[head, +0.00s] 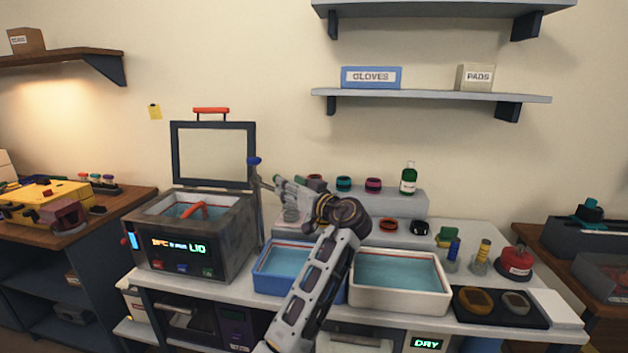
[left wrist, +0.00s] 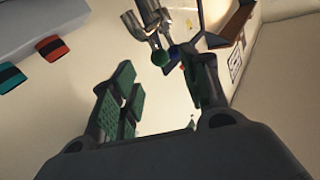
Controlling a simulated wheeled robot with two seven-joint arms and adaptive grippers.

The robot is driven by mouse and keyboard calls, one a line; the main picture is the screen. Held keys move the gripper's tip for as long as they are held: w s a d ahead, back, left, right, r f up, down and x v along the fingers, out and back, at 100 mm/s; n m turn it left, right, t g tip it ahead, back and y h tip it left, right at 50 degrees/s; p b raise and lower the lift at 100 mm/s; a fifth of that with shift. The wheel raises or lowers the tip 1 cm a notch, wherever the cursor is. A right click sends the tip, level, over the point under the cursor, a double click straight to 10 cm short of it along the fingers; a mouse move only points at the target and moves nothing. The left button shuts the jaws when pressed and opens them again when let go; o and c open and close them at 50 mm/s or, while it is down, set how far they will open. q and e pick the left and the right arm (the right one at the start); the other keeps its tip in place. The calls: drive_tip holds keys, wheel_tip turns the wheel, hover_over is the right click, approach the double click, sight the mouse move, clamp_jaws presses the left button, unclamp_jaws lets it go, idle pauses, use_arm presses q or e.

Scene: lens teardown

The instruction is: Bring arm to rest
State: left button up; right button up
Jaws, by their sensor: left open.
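My left gripper (head: 280,187) is raised over the middle of the bench and points up and left. My right gripper is in neither view.
A grey bath machine (head: 190,257) with its lid (head: 213,155) raised stands left. A blue tray (head: 275,284) and white tray (head: 399,310) hold liquid. Rings and a green bottle (head: 408,181) stand on the riser (head: 395,203). Shelves (head: 425,96) hang above; open air surrounds the gripper.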

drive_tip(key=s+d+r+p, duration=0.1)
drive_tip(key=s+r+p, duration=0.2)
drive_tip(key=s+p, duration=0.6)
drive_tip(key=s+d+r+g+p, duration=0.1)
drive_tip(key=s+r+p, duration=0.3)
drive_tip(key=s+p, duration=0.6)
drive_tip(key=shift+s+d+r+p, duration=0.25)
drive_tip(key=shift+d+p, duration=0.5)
drive_tip(key=shift+p, duration=0.45)
